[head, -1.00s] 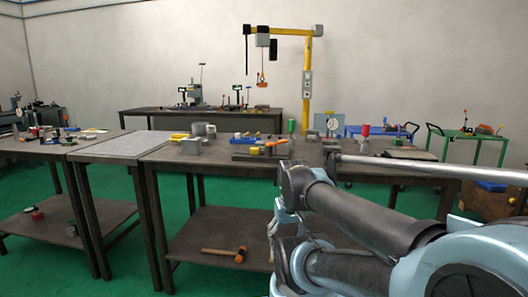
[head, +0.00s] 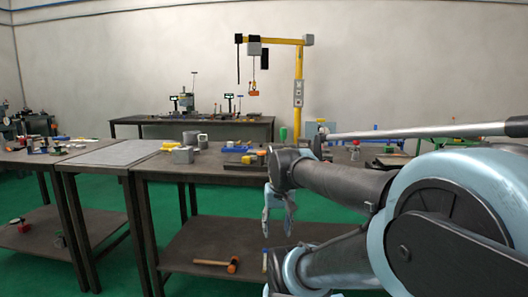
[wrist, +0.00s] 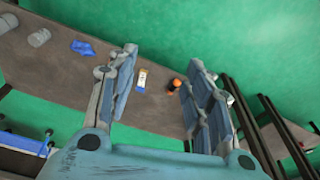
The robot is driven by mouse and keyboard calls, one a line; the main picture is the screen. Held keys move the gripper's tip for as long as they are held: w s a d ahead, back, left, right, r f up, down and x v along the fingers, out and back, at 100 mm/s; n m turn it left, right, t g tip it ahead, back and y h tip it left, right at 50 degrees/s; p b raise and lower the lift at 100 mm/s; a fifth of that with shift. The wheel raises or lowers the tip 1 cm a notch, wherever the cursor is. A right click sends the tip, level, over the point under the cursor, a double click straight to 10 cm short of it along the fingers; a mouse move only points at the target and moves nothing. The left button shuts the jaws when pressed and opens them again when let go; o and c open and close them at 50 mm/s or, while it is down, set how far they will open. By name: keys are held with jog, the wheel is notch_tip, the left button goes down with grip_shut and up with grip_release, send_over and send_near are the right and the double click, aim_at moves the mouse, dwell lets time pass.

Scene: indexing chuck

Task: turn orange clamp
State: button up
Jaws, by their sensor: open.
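In the head view my gripper (head: 279,230) hangs fingers down in front of the workbench's front edge, below the tabletop. It is open and empty. It also shows in the wrist view (wrist: 163,58), with its two fingers spread apart. The orange clamp cannot be made out now. The part of the bench where an orange handle showed earlier is behind my arm. A yellow block (head: 246,159) lies on the tabletop just left of my arm.
The dark workbench (head: 215,176) carries grey metal parts (head: 183,155) and a blue piece (head: 234,149). A hammer (head: 232,265) lies on its lower shelf. A yellow hoist post (head: 299,75) stands behind. Green floor is free beside the bench.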

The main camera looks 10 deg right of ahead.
jog(key=w+d+r+m+g, duration=0.2)
jog(key=w+r+m, duration=0.9)
jog(key=w+r, duration=2.5)
jog(key=f, duration=0.6)
jog(key=w+f, duration=0.1)
jog(key=f, duration=0.5)
jog(key=w+f, duration=0.1)
jog(key=f, duration=0.6)
jog(key=shift+d+f, duration=0.1)
jog(key=shift+d, duration=0.1)
grip_shut()
